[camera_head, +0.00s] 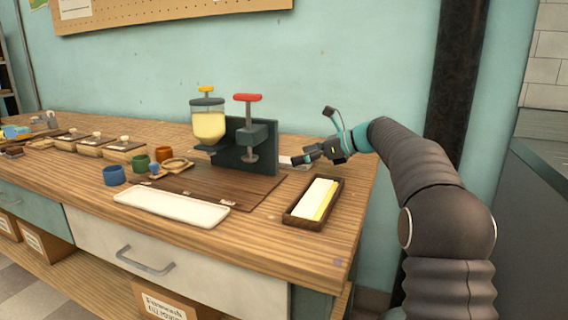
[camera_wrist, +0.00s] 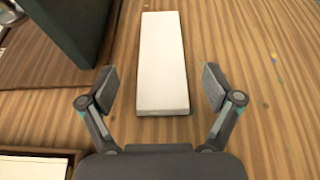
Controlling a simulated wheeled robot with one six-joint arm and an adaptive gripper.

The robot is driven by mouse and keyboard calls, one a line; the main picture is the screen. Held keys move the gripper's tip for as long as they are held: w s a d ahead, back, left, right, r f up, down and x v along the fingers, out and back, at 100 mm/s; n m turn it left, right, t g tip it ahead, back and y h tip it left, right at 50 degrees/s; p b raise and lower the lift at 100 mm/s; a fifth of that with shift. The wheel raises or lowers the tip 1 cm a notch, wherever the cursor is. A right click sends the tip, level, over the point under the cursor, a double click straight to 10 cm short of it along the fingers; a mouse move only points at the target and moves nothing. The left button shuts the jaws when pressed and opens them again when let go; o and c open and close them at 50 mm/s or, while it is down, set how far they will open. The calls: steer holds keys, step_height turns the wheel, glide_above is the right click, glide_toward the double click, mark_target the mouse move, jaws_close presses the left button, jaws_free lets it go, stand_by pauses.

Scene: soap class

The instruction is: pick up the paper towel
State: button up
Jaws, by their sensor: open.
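A white, flat, oblong block, which looks like the folded paper towel (camera_wrist: 163,55), lies on the wooden bench and points away from my gripper. In the head view only a pale part of it (camera_head: 287,160) shows behind the dark press, partly hidden. My gripper (camera_wrist: 159,82) is open, with one finger on each side of the towel's near end and a gap on both sides. The fingers do not seem to touch it. In the head view my gripper (camera_head: 304,158) hangs low over the back right of the bench.
A dark press with a red handle (camera_head: 248,98) and a yellow-filled dispenser (camera_head: 209,122) stand left of my gripper. A dark wooden tray (camera_head: 290,217) with white and yellow bars lies in front. A long white tray (camera_head: 170,207) and small cups are further left.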

mark_target(286, 159)
steer(key=x, duration=0.4)
steer(key=shift+d, duration=0.1)
steer(key=shift+c, duration=0.2)
steer(key=c, duration=0.8)
steer(key=shift+r, duration=0.15)
steer(key=shift+c, duration=0.4)
